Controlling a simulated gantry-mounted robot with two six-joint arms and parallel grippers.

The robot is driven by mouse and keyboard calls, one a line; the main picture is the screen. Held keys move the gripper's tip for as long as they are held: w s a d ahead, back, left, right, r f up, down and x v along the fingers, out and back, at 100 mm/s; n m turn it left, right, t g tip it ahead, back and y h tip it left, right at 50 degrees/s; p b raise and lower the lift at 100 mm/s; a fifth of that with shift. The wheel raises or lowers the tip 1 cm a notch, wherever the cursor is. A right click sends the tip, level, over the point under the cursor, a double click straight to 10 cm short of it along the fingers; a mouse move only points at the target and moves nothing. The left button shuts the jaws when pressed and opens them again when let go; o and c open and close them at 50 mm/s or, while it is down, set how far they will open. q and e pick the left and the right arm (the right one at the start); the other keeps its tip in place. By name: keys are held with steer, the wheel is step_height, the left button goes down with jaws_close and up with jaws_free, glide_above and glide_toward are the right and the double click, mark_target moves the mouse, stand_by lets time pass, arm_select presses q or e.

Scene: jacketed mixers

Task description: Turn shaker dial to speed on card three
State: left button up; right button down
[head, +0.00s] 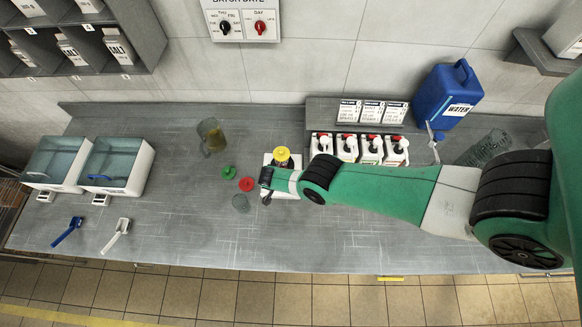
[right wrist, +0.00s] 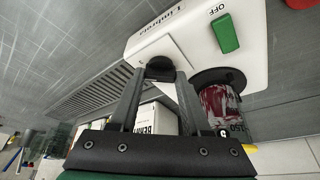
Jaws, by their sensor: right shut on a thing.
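The shaker is a small white machine (head: 286,195) at the bench's middle, mostly under my right gripper (head: 267,192) in the head view. A yellow-topped container (head: 282,155) stands at it. In the right wrist view the shaker's white body (right wrist: 185,40) shows a green OFF switch (right wrist: 225,34) and a black dial (right wrist: 159,70). My right gripper (right wrist: 160,80) is shut on this dial, with one finger on each side. The dial's marks cannot be read. Three cards stand on the back shelf; the rightmost card (head: 395,113) has print too small to read. My left gripper is out of view.
Several red-topped units (head: 346,148) and a blue water jug (head: 444,98) are to the right.

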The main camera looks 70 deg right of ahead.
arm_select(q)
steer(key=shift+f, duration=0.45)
arm_select(e)
steer(key=shift+m, duration=0.6)
steer(key=shift+c, duration=1.8)
jaws_free()
